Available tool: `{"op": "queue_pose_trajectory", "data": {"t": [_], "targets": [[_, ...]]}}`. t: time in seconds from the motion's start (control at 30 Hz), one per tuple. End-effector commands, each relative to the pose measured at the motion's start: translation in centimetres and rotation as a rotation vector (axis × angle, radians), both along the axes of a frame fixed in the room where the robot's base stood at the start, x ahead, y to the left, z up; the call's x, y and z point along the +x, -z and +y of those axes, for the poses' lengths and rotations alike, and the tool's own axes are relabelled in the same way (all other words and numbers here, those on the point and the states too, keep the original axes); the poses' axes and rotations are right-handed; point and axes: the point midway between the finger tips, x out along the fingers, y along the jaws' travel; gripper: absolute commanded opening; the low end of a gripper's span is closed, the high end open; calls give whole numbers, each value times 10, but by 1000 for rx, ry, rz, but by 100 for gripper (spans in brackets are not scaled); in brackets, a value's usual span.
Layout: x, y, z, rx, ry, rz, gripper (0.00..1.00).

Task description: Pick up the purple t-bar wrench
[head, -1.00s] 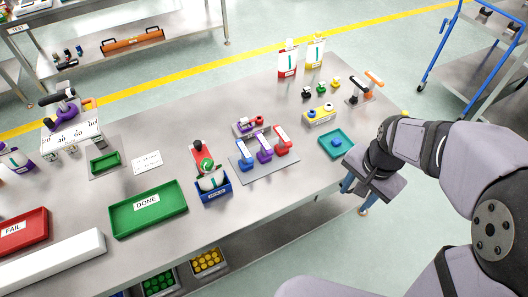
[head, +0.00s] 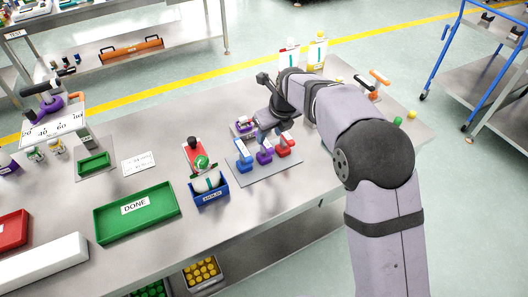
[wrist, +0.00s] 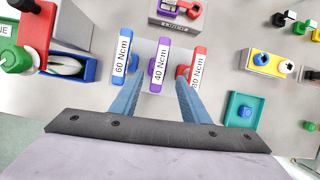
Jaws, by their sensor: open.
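The purple t-bar wrench (head: 264,156) stands between the blue wrench (head: 243,156) and the red wrench (head: 286,143) on a grey plate. In the wrist view the purple wrench (wrist: 158,62) carries a "40 Ncm" label. The blue wrench (wrist: 120,52) reads "60 Ncm", and the red wrench (wrist: 199,66) appears to read "80 Ncm". My gripper (wrist: 160,80) is open and empty, its blue fingers pointing toward the wrenches, with the purple wrench between their lines. The fingers overlap the lower ends of the blue and red wrenches in this view; I cannot tell whether they touch.
A purple device (wrist: 176,10) sits beyond the wrenches. A yellow block (wrist: 268,62) and teal tray (wrist: 240,121) are right of them.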

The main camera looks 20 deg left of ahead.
Motion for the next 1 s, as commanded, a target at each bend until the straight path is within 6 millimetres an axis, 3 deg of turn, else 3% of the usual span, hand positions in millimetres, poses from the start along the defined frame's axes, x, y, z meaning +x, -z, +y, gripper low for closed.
{"op": "queue_pose_trajectory", "data": {"t": [0.17, 0.77, 1.0], "targets": [[2, 4, 13, 32, 64, 15, 42], [9, 26, 19, 32, 68, 17, 42], [18, 46, 21, 32, 68, 18, 42]]}}
